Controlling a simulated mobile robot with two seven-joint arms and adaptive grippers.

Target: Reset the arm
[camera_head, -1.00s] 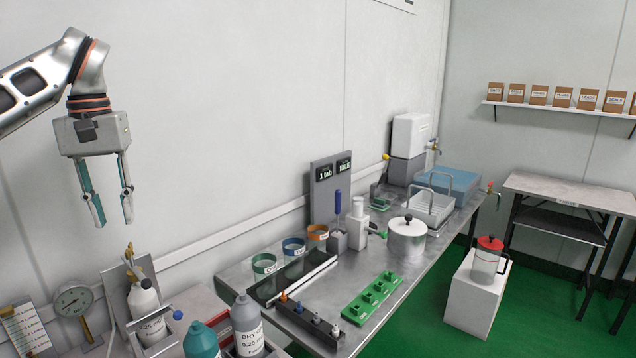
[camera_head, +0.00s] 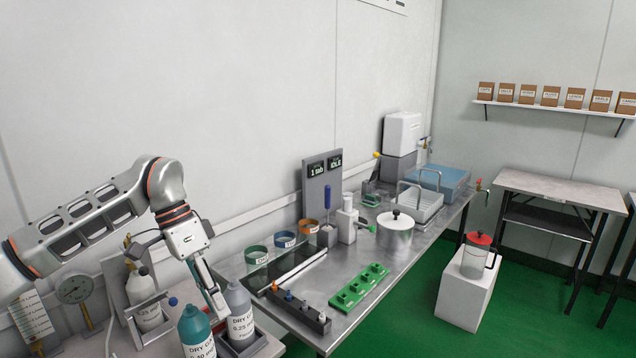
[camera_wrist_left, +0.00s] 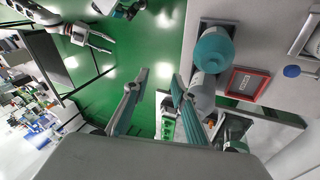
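My left gripper (camera_head: 214,300) hangs low at the left of the head view, pointing down beside the bottles. In the left wrist view its two fingers (camera_wrist_left: 156,92) are apart with nothing between them. In the left wrist view the teal top (camera_wrist_left: 213,48) is right of the fingers. What looks like my right gripper (camera_wrist_left: 108,44) shows small at the upper left there, fingers spread and empty; it is outside the head view.
A white bottle (camera_head: 143,300) in a holder and a round dial gauge (camera_head: 74,289) stand left of my gripper.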

